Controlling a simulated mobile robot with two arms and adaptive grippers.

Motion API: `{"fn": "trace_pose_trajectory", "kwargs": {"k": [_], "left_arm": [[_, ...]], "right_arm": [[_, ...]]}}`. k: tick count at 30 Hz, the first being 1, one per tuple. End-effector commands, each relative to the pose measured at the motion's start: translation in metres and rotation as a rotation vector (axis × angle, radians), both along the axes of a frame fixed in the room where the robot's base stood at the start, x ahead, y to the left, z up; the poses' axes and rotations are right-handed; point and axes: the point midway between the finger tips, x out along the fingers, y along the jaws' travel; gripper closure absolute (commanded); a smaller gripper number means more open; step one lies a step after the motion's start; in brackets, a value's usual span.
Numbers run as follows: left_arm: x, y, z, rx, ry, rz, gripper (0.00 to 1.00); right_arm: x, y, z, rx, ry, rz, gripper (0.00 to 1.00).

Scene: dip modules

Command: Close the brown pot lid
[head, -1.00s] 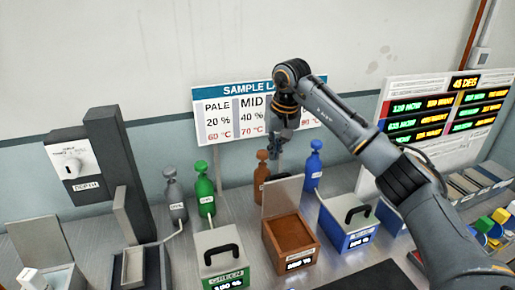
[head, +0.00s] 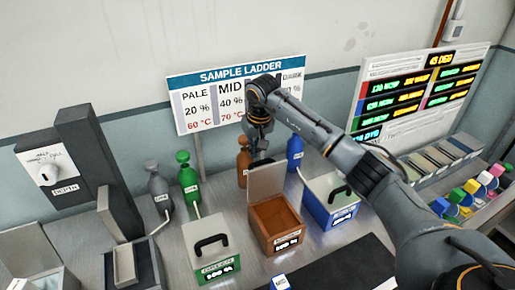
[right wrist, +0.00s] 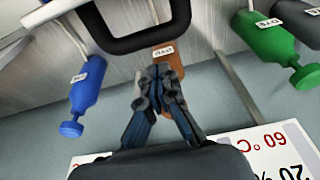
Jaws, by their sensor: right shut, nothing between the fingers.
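The brown pot (head: 277,243) stands on the bench with its lid (head: 265,181) open, standing upright at the pot's back edge. The brown inside of the pot shows. My right gripper (head: 259,152) is behind the lid, close to its top edge and near the brown bottle (head: 243,165). In the right wrist view, its shut, empty fingers (right wrist: 160,78) point at a black handle (right wrist: 135,38), which seems to be on the back of the lid. I cannot tell whether they touch it. My left gripper is not in view.
The green pot (head: 210,255) and blue pot (head: 331,205) stand shut on either side. Behind are a green bottle (head: 188,178), a grey bottle (head: 159,188) and a blue bottle (head: 295,152). The sample ladder sign (head: 240,92) is on the wall side.

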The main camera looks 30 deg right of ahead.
Motion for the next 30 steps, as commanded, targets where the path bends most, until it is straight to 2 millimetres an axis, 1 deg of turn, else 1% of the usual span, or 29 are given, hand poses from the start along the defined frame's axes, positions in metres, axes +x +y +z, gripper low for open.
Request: {"fn": "trace_pose_trajectory", "kwargs": {"k": [1,2,7,12,20,26,30], "left_arm": [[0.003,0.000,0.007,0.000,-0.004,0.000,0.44],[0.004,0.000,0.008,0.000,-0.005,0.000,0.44],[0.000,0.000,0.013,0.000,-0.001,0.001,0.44],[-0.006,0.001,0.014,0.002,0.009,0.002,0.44],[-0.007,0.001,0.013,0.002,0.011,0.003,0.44],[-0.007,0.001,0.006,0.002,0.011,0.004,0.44],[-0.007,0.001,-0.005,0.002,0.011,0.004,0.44]], "right_arm": [[-0.006,0.000,0.002,-0.001,0.003,0.002,1.00],[-0.009,0.000,0.002,-0.001,0.004,0.001,1.00],[-0.020,0.001,0.002,0.001,0.003,0.001,1.00],[-0.023,0.001,0.002,0.000,0.002,0.000,1.00],[-0.023,0.001,0.002,0.000,0.002,0.000,1.00],[-0.023,0.000,0.001,-0.005,-0.024,-0.004,1.00],[-0.025,-0.002,0.001,-0.011,-0.077,-0.007,1.00]]}}
